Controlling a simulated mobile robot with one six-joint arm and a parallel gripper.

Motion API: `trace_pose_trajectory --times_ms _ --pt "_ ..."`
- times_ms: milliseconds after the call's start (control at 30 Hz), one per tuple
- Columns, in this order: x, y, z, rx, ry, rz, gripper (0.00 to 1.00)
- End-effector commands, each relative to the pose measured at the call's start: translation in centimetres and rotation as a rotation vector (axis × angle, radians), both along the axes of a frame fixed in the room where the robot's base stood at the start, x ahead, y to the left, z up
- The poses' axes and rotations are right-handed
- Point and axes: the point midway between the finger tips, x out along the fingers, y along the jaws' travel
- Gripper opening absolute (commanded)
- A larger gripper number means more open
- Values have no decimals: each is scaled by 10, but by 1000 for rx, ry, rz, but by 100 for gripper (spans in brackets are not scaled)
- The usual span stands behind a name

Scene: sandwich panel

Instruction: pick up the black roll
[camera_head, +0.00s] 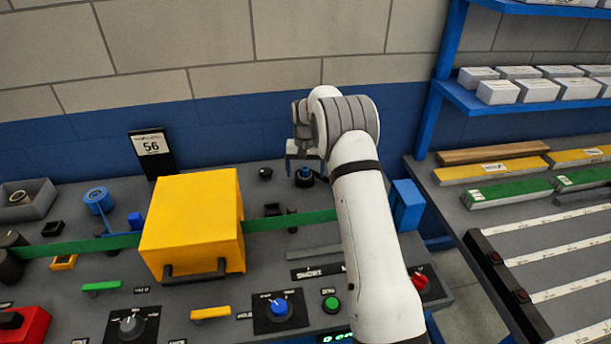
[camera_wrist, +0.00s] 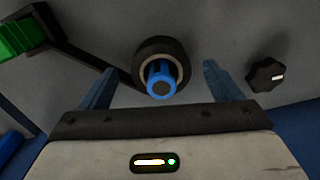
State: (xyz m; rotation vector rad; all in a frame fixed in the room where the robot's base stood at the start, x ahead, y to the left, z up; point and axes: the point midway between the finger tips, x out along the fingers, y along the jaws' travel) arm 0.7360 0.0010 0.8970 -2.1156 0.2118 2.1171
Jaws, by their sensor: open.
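The black roll (camera_wrist: 176,45) sits around a blue spindle (camera_wrist: 161,78) with a dark end cap, just ahead of my gripper in the wrist view. In the head view the roll (camera_head: 304,180) is at the back right of the grey panel, partly hidden by my gripper. My gripper (camera_wrist: 159,67) is open and empty. Its two blue fingers are apart, one on each side of the roll, and I see no clear contact. In the head view my gripper (camera_head: 304,163) is over the roll.
A black knob (camera_wrist: 266,75) is right of the roll in the wrist view. A green strip (camera_head: 290,220) crosses the panel under a yellow box (camera_head: 194,222). A sign reading 56 (camera_head: 152,150) stands behind. A blue-framed shelf (camera_head: 447,80) is at right.

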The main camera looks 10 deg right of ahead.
Motion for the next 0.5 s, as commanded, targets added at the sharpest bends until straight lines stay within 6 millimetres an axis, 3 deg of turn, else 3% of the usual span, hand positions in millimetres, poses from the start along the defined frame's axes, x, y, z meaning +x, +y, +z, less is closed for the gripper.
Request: trace_pose_trajectory --times_ms 133,367,500 --pt "0 1 -14 0 1 1 86" --pt "0 1 -17 0 0 2 86" --pt "0 2 -16 0 0 2 76"
